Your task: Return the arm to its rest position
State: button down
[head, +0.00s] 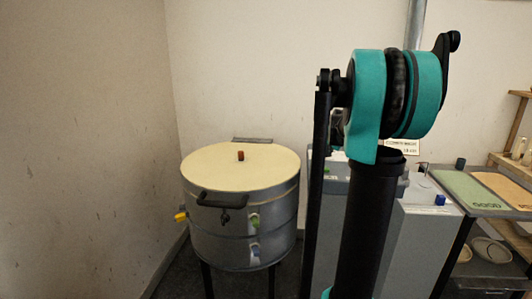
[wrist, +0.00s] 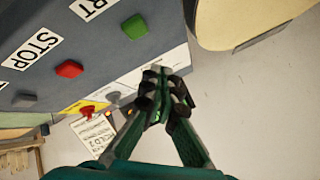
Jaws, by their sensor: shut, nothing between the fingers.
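My gripper (wrist: 165,90) is shut and empty in the wrist view, with its dark fingertips together. It points at a grey control panel (wrist: 75,30) with a red button (wrist: 69,69), a green button (wrist: 135,26) and a STOP label (wrist: 34,48). I cannot tell the gap between the fingertips and the panel. In the head view my arm stands upright at centre right, with teal joint covers at the top. My gripper cannot be made out there.
A round metal kiln (head: 240,225) with a cream lid stands left of my arm. A grey cabinet (head: 415,245) is behind the arm, partly hidden. At right a table holds a green mat (head: 468,189) and a tan mat (head: 508,188). A wall closes the left side.

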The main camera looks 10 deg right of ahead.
jog(key=s+a+f+n+g+y, duration=0.1)
jog(key=s+a+f+n, duration=0.2)
jog(key=s+a+f, duration=0.5)
jog(key=s+a+f+n+g, duration=0.1)
jog(key=s+a+f+n, duration=0.2)
jog(key=s+a, duration=0.5)
jog(key=s+a+f+n+g, duration=0.1)
jog(key=s+f, duration=0.4)
jog(key=s, duration=0.5)
jog(key=s+a+f+n+g, duration=0.1)
jog(key=s+a+f+n, duration=0.2)
jog(key=s+f, duration=0.3)
jog(key=s, duration=0.5)
jog(key=shift+a+n+g+y, duration=0.15)
jog(key=shift+n+g+y, duration=0.15)
jog(key=shift+n, duration=0.1)
